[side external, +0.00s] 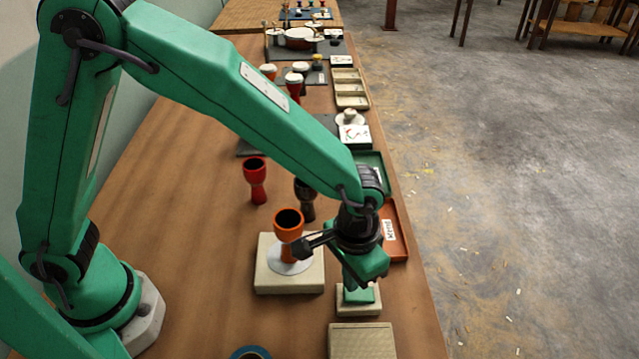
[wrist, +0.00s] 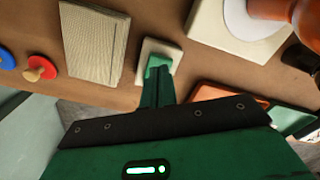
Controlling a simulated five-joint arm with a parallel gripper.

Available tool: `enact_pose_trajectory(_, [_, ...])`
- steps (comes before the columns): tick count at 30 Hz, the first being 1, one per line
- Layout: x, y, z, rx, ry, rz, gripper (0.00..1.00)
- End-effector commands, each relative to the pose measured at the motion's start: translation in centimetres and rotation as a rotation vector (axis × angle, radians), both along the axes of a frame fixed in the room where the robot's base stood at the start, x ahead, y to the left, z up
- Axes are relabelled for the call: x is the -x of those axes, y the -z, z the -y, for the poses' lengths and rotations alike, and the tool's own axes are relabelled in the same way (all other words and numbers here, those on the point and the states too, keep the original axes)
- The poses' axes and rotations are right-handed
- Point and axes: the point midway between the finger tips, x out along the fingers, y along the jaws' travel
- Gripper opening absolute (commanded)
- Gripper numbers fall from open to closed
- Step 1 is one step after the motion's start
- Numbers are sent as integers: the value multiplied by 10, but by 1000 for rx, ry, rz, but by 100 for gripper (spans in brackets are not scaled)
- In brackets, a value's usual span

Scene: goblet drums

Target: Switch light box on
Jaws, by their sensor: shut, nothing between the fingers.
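A square cream box (side external: 263,275) with a white round disc on top stands near the table's middle. An orange goblet drum (side external: 288,225) stands upright on the disc. The box also shows at the upper right of the wrist view (wrist: 208,28). I cannot tell whether the disc is lit. A smaller cream block (side external: 345,308) sits to its right, near the table edge; it also shows in the wrist view (wrist: 174,50). My gripper (side external: 358,293) is shut and empty, pointing down at this small block. Its tips cover the block's middle, and I cannot tell whether they touch.
A ribbed cream box (side external: 362,342) stands in front of the small block. An orange tray (side external: 398,238) lies behind it along the edge. A red goblet (side external: 256,180) and a dark goblet (side external: 304,192) stand behind the cream box. The table's left side is clear.

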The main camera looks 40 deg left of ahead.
Motion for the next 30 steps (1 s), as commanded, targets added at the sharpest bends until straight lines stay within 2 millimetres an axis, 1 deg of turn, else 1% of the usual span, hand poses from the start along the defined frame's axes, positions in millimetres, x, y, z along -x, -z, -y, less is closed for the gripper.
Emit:
enact_pose_trajectory(14, [0,0,0,0,0,0,0])
enact_pose_trajectory(30, [0,6,0,0,0,-1,0])
